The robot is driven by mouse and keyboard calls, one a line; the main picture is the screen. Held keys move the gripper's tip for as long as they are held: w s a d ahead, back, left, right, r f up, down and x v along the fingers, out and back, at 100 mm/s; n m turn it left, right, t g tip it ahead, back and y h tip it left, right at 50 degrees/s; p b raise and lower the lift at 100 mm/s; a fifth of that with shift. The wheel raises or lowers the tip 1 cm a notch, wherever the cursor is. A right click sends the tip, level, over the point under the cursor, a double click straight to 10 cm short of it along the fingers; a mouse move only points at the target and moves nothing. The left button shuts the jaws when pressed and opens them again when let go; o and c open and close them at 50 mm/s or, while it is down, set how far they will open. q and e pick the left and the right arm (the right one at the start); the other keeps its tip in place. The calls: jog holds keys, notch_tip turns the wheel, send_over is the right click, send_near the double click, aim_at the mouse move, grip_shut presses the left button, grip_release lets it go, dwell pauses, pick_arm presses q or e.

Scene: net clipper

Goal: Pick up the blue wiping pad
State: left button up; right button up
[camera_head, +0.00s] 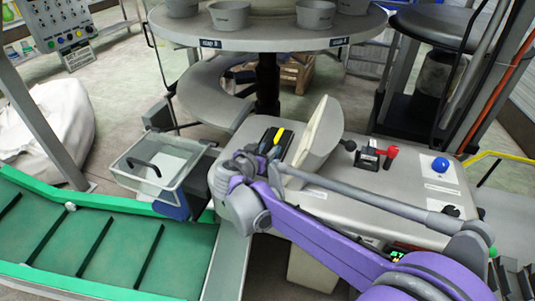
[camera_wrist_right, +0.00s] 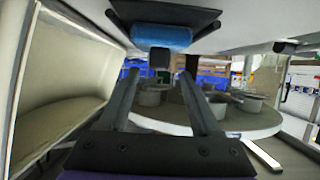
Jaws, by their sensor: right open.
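The blue wiping pad (camera_wrist_right: 162,36) shows at the top of the right wrist view, below a dark plate, with a small grey block (camera_wrist_right: 159,58) just under it. My right gripper (camera_wrist_right: 161,78) is open, and its two fingers point up toward the block and pad. The block appears between or just beyond the fingertips; I cannot tell which. No grip on the pad shows. In the head view my right gripper (camera_head: 250,164) is beside the machine's upright panel, and I cannot make out the pad there. My left gripper is not in view.
A grey machine body (camera_head: 425,205) with a red lever (camera_head: 389,155) and blue knob (camera_head: 440,165) lies under my right arm. A round table (camera_head: 270,38) with grey pots stands behind.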

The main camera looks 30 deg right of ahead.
aim_at(267, 146)
jog(key=x, duration=0.4)
jog(key=shift+s+d+f, duration=0.1)
grip_shut()
